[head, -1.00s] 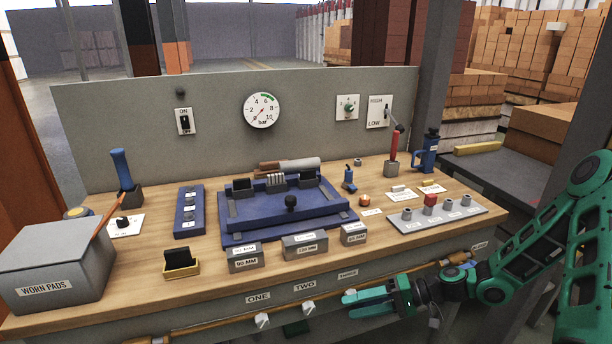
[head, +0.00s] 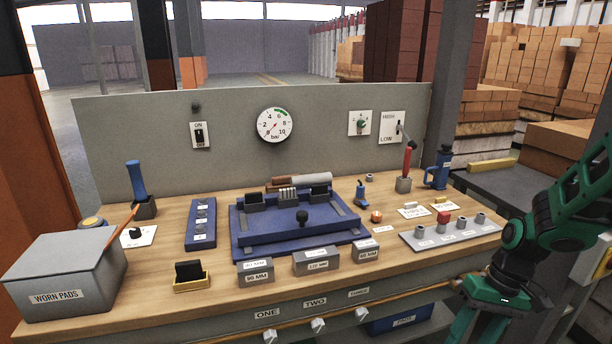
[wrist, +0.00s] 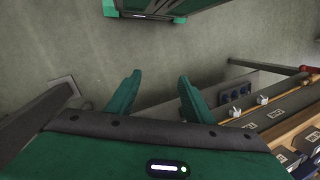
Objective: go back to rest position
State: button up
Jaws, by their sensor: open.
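My gripper (wrist: 158,92) is open and empty in the wrist view. Its two green fingers stand apart over bare grey floor, with nothing between them. In the head view my green arm comes in from the right and hangs bent at the front right corner of the workbench (head: 220,290). The fingertips do not show clearly there, as the arm's lower end runs out of the bottom of the picture. In the wrist view the bench's front, with its white knobs, lies to the right of the fingers, apart from them.
A blue fixture (head: 252,243) stands mid-bench, with a grey worn pads box (head: 70,270) at the left. Grey blocks (head: 316,262) line the front. A grey peg strip (head: 450,238) is near my arm. A blue bin (head: 400,322) sits under the bench. Floor below the gripper is clear.

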jog(key=s+d+r+m+t+h, duration=0.1)
jog(key=s+d+r+m, duration=0.4)
jog(key=s+r, duration=0.8)
jog(key=shift+s+d+r+h, duration=0.25)
jog(key=shift+s+d+h, duration=0.35)
jog(key=shift+s+h, duration=0.35)
jog(key=shift+w+f, duration=0.25)
jog(key=shift+w, duration=0.4)
jog(key=shift+c, duration=0.2)
